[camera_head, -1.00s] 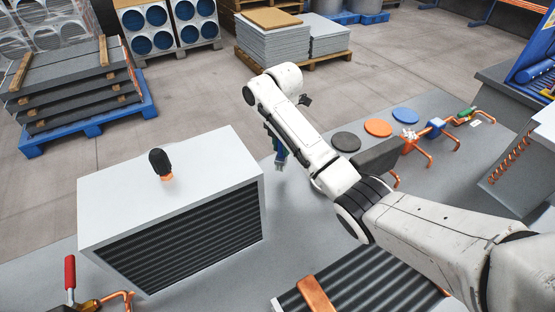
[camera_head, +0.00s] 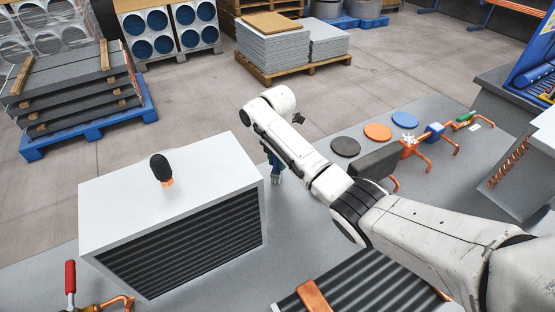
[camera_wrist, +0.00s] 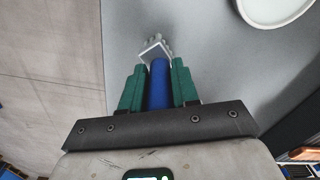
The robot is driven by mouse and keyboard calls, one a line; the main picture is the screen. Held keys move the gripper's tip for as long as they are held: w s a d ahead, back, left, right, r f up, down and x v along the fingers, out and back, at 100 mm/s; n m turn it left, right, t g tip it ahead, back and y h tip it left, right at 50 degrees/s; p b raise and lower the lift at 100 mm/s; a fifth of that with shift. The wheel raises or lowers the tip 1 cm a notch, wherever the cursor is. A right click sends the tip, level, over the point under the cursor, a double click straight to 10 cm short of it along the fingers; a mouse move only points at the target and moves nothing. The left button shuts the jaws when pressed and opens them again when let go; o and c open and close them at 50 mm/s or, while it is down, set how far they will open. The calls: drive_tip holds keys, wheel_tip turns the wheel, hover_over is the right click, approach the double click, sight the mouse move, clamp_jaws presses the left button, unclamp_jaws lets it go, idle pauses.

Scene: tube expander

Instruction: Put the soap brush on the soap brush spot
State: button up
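My gripper (camera_wrist: 159,88) has green fingers on both sides of a blue handle in the wrist view. This is the soap brush (camera_wrist: 159,85), with a pale head pointing away from my wrist. In the head view the brush (camera_head: 276,178) hangs over the grey table, just right of the white box, partly hidden by my arm. I cannot tell if it touches the table. A white round spot with a darker rim (camera_wrist: 275,10) lies at the top right of the wrist view, apart from the brush. I cannot tell for sure whether it is the soap brush spot.
Black (camera_head: 345,146), orange (camera_head: 378,132) and blue (camera_head: 404,120) discs lie beyond my arm. Copper pipe pieces (camera_head: 437,130) stand to their right. A white finned box (camera_head: 130,200) with a black-topped item (camera_head: 161,168) on it stands at the left.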

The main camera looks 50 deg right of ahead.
drive_tip(key=o, duration=0.3)
drive_tip(key=shift+o, duration=0.2)
wheel_tip(320, 180, up, 11)
drive_tip(key=shift+p, duration=0.4)
drive_tip(key=shift+r+p, duration=0.55)
drive_tip(key=shift+r, duration=0.1)
